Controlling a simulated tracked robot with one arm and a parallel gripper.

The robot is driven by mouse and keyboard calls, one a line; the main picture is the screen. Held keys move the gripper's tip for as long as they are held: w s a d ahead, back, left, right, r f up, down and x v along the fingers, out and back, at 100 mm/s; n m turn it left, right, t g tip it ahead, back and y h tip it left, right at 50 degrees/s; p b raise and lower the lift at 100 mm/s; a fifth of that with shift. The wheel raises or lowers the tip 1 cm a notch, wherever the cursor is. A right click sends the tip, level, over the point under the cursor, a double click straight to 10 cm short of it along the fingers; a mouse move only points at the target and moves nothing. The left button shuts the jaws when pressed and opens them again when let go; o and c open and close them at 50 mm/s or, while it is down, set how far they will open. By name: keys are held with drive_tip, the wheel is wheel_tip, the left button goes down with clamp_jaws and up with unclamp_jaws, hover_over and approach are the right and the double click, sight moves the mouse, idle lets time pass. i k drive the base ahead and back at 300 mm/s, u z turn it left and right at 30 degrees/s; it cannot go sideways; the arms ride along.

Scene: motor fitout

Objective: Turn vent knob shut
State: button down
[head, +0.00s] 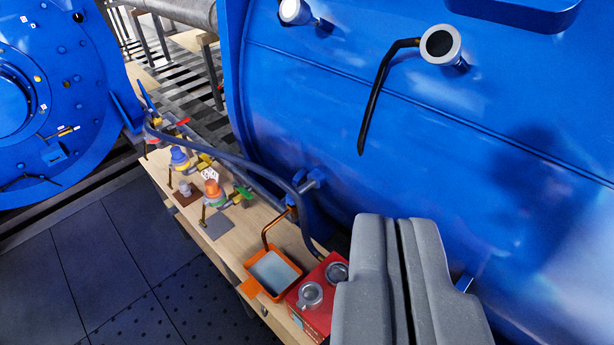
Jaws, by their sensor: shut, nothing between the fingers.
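My gripper (403,222) is shut and empty at the lower right, in front of the large blue motor casing (400,150). I cannot tell for sure which part is the vent knob. An orange knob-like part (212,188) and a blue one (179,155) stand on the wooden bench (228,240), well to the left of my gripper. Green (243,192) and red (183,121) handles sit close by them. The fingers hide part of the casing and the bench's near end.
An orange tray (251,290) and a red box (318,310) with round metal fittings stand on the bench beside my gripper. A blue hose (235,160) arches over the bench. Round fittings (440,44), one with a black bent pipe (375,90), project from the casing. Dark floor (90,250) lies clear at left.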

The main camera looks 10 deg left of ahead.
sight(289, 201)
drive_tip(key=z, duration=0.05)
drive_tip(key=k, duration=0.55)
drive_tip(key=u, duration=0.65)
drive_tip(key=i, duration=1.85)
drive_tip(key=z, duration=0.6)
